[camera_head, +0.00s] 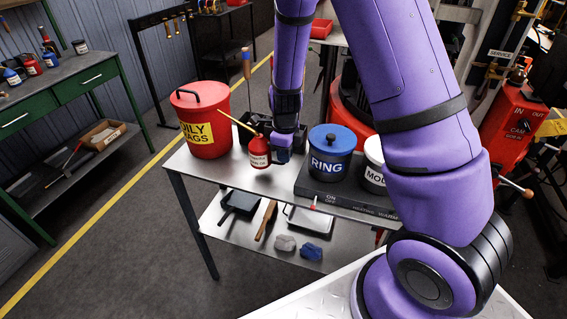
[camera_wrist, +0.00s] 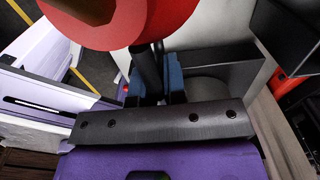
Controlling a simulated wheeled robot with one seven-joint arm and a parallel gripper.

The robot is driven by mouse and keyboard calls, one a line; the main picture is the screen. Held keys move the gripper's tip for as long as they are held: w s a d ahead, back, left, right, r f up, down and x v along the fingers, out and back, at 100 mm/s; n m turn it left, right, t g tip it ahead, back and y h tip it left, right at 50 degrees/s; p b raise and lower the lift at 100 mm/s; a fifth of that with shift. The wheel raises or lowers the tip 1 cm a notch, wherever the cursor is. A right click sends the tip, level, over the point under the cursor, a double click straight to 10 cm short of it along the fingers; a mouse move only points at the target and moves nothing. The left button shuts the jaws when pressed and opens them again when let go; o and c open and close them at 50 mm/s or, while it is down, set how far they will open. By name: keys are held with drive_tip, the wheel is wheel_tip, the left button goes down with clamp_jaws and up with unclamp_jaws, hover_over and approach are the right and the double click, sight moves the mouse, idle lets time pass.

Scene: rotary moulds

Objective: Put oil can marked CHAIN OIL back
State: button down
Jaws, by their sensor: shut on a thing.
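The red oil can (camera_head: 260,151) has a pale label, too small to read with certainty, and a long thin yellowish spout pointing up and left. My gripper (camera_head: 281,149) is at its right side, shut on it. In the wrist view the red can body (camera_wrist: 135,22) fills the top. The blue fingertips of my gripper (camera_wrist: 154,82) close around the can's dark handle (camera_wrist: 150,70). The can is upright at the steel table's (camera_head: 215,172) top, between the OILY RAGS bin and the RING pot. I cannot tell whether its base touches the table.
The red OILY RAGS bin (camera_head: 203,132) stands left of the can. The blue RING pot (camera_head: 330,152) and a white pot (camera_head: 374,172) sit on a dark warmer (camera_head: 345,192) to the right. A dark tray (camera_head: 240,203) lies on the lower shelf. Bare tabletop shows in front.

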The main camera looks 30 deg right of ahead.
drive_tip(key=shift+f, duration=1.85)
drive_tip(key=c, duration=1.2)
unclamp_jaws()
drive_tip(key=shift+f, duration=0.1)
